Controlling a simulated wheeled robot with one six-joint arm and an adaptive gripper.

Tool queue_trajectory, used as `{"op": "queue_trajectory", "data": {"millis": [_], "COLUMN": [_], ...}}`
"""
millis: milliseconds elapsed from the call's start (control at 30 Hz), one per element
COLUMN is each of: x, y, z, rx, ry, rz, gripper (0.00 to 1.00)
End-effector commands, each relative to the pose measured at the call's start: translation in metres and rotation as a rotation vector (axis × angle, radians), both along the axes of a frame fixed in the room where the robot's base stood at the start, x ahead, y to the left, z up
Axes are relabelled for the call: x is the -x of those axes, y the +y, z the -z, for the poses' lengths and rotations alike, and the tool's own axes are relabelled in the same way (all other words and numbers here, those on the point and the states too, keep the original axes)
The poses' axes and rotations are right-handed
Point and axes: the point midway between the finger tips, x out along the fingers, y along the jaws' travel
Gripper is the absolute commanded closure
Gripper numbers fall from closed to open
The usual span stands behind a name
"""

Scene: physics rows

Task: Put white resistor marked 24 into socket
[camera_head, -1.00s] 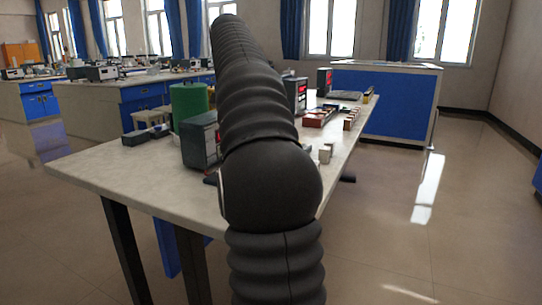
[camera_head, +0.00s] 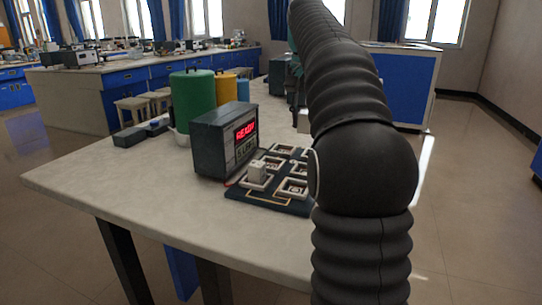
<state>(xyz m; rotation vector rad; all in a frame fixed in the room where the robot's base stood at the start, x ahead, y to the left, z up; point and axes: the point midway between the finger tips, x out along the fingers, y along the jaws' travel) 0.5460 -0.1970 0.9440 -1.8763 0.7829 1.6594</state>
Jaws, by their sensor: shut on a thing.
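My arm runs up the right of the picture and covers most of my gripper (camera_head: 298,104); only a narrow dark part shows beside the arm. It is shut on a small white block, the white resistor (camera_head: 303,121), partly hidden by my arm; its marking cannot be read. It appears to hang above the far part of the socket board. The dark socket board (camera_head: 232,192) lies on the table, with several white-rimmed sockets (camera_head: 293,187). The board's right side is hidden.
A dark meter (camera_head: 222,140) with a red lit display stands left of the board. Green (camera_head: 193,100) and yellow (camera_head: 226,88) cylinders stand behind it, and small dark boxes (camera_head: 130,137) lie further left. The table's (camera_head: 120,180) front left is bare.

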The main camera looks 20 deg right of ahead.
Motion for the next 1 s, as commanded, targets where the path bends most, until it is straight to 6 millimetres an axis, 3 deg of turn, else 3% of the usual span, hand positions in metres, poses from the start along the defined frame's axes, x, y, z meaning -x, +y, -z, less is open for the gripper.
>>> {"op": "queue_trajectory", "data": {"millis": [200, 400, 567, 833, 1000], "x": [-0.017, -0.029, -0.033, -0.032, -0.032], "y": [0.041, 0.069, 0.077, 0.078, 0.078], "z": [0.028, 0.046, 0.052, 0.085, 0.091], "rx": [0.0, 0.0, 0.0, 0.0, 0.0], "ry": [0.004, 0.002, 0.0, 0.002, 0.0], "rz": [-0.005, -0.004, -0.002, -0.003, -0.003], "gripper": [1.0, 1.0, 1.0, 1.0, 1.0]}}
